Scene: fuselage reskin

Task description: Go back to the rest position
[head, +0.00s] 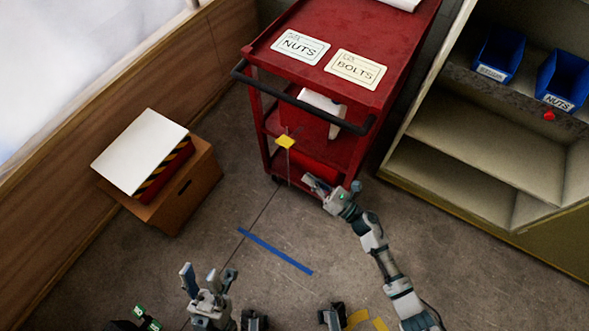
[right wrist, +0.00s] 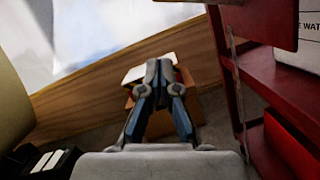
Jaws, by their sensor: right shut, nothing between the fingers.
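My right arm reaches forward across the lower right of the head view. My right gripper (head: 311,182) is beside the lower front of the red cart (head: 375,50). In the right wrist view its fingers (right wrist: 158,68) are together with nothing between them. Whether it touches the cart cannot be told. My left gripper (head: 208,272) is at the bottom of the head view, with its fingers spread and empty, over the floor.
The cart has NUTS (head: 300,47) and BOLTS (head: 356,69) labels on top and a dark handle. A cardboard box (head: 185,190) stands at left by the wooden wall. A shelf (head: 480,145) with blue bins (head: 497,52) stands at right. Blue tape (head: 275,251) marks clear floor.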

